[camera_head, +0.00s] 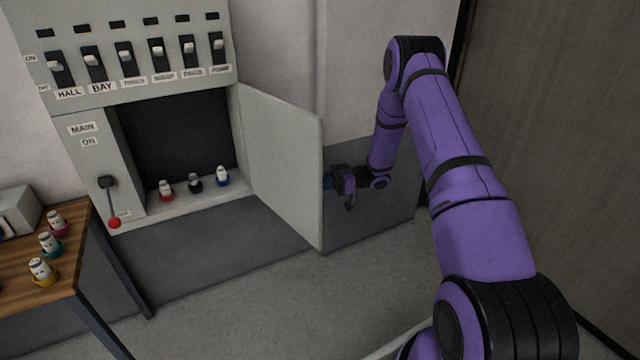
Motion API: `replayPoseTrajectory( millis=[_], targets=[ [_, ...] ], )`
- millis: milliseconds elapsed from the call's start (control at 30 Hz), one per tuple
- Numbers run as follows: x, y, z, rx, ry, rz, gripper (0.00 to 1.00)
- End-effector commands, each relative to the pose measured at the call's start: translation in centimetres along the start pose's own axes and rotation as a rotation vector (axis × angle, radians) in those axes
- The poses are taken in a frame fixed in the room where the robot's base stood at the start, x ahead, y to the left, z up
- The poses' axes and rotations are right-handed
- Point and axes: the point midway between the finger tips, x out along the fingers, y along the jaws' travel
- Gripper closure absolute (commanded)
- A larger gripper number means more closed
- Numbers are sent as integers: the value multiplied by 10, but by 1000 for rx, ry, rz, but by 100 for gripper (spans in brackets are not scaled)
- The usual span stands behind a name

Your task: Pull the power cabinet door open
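The power cabinet (92,148) is a grey panel at the left, with a row of switches above a dark recess (180,135). Its pale grey door (280,165) is hinged on the recess's right side and stands swung outward, so the recess is uncovered. My gripper (347,195) is at the right of the door's free edge, near its outer side. The fingers are small and dark and the door hides part of that area. I cannot tell whether they touch the door or any handle.
A red-knobbed lever (113,222) is left of the recess. A wooden table (20,275) with more fuses is at the lower left. A dark wall (560,130) is at the right. The floor (260,310) in front is clear.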

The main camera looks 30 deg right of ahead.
Motion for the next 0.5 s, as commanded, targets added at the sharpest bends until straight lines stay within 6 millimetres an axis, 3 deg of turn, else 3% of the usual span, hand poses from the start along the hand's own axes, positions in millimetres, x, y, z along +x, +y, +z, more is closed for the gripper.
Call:
replayPoseTrajectory(
  millis=[133, 167, 233, 500],
  targets=[
    [-1, -1, 1, 5, -2, 1, 100],
    [-1, -1, 1, 5, -2, 1, 81],
    [0, -1, 1, 4, -2, 1, 65],
    [0, 0, 0, 1, -1, 1, 64]
  ],
)
